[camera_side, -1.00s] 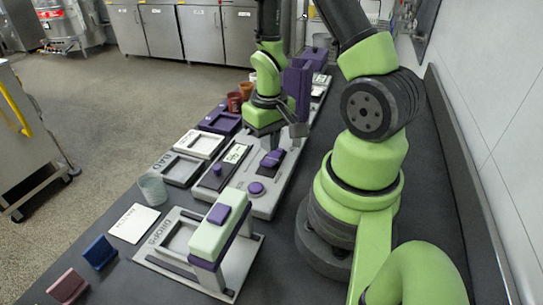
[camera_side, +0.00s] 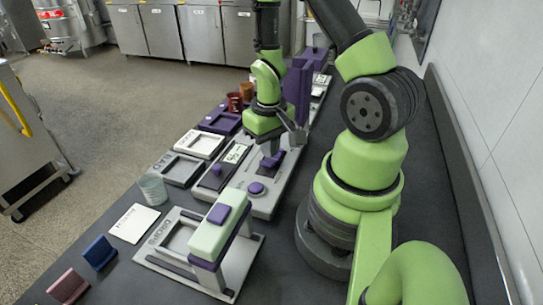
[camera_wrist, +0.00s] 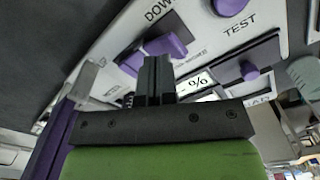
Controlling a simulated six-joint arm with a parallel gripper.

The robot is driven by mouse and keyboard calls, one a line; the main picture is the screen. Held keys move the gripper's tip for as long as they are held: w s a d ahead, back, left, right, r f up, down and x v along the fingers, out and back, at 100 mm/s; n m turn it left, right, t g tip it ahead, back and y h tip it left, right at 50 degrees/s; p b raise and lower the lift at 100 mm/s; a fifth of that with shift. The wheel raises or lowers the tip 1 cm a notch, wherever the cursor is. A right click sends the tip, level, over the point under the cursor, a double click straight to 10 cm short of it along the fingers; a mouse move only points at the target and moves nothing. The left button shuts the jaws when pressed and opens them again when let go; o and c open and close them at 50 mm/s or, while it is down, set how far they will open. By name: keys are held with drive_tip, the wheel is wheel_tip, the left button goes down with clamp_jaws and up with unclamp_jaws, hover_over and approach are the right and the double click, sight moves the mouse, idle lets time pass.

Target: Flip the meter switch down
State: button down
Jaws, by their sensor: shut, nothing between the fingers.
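The meter is a long pale panel (camera_side: 236,196) on the dark bench in the side view. Its purple switch (camera_side: 273,159) sits on the right part of the panel. In the wrist view the purple switch (camera_wrist: 167,47) lies beside the partly visible "DOW" lettering. My gripper (camera_side: 270,149) is over the panel, directly by the switch. In the wrist view the gripper's dark fingers (camera_wrist: 155,78) are together and empty, and their tips overlap the switch in the picture. I cannot tell whether they touch it.
A round purple button (camera_side: 256,188) and a slot with a purple knob (camera_side: 217,169) share the panel. A purple upright block (camera_side: 297,88) stands behind the gripper. A device with a pale green arm (camera_side: 217,228) stands in front; a cup (camera_side: 153,188) is at left.

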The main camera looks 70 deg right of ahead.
drive_tip(key=shift+f, duration=0.9)
idle(0.3)
drive_tip(key=shift+r, duration=3.5)
drive_tip(key=shift+w+a+r, duration=0.1)
drive_tip(key=shift+w+r, duration=0.05)
drive_tip(key=shift+r, duration=0.15)
wheel_tip(320, 180, up, 7)
drive_tip(key=t, duration=0.2)
hover_over(268, 161)
drive_tip(key=w+a, duration=0.2)
drive_tip(key=a, duration=0.1)
drive_tip(key=a+r+t, duration=0.2)
drive_tip(key=a+r, duration=0.2)
drive_tip(key=r, duration=0.1)
drive_tip(key=s+a+r+n+t+y, duration=0.2)
drive_tip(key=s+a+r+t, duration=0.1)
drive_tip(key=s+a+r, duration=0.3)
drive_tip(key=shift+s+a+r, duration=0.15)
drive_tip(key=shift+s+r, duration=0.05)
drive_tip(key=shift+r, duration=0.55)
